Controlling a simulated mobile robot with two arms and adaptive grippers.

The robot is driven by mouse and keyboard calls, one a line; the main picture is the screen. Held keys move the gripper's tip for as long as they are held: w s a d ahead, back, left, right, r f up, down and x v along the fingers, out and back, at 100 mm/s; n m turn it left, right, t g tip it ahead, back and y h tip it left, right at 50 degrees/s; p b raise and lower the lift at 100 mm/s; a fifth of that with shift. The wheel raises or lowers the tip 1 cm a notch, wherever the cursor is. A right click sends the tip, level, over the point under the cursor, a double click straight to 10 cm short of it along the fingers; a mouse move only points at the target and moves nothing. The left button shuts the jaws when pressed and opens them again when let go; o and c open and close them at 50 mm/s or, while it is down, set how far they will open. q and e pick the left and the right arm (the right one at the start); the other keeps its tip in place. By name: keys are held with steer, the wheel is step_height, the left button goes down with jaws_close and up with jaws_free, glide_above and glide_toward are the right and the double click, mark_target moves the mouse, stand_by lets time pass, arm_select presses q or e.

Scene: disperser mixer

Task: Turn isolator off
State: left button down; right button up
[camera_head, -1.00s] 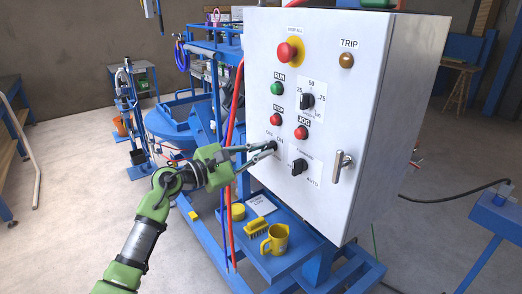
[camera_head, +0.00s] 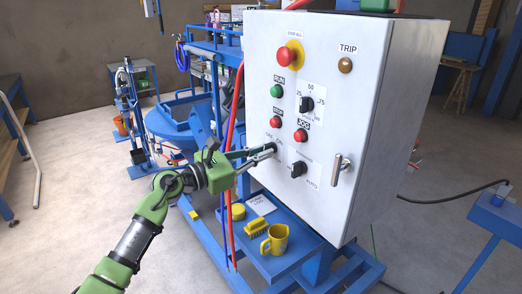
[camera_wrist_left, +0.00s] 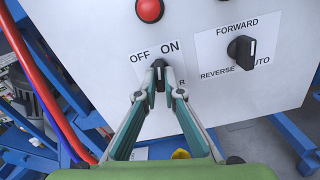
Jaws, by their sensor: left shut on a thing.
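The black isolator knob (camera_wrist_left: 159,72) sits on the front of the white control cabinet (camera_head: 345,25), below the OFF and ON labels. In the wrist view its upper part and white mark show between the fingertips, pointing up between the two words. My left gripper (camera_wrist_left: 158,96) is shut on the knob, with one finger on each side of it. In the head view the left gripper (camera_head: 270,152) reaches the cabinet from the left, and its fingers mostly hide the knob. My right gripper is not in view.
A black FORWARD/REVERSE/AUTO selector (camera_wrist_left: 242,50) is right of the isolator, with a red STOP button (camera_wrist_left: 150,9) above. A JOG button (camera_head: 300,136) is close by. Below, a blue shelf (camera_head: 285,266) holds a yellow jug (camera_head: 275,240) and a brush. Red hoses hang at left.

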arm_select(q)
steer(key=n+p, duration=0.6)
steer(key=n, duration=0.4)
steer(key=shift+r, duration=0.1)
steer(key=shift+n, duration=0.4)
steer(key=c, duration=2.2)
jaws_free()
steer(key=shift+o, duration=0.2)
steer(key=v, duration=1.2)
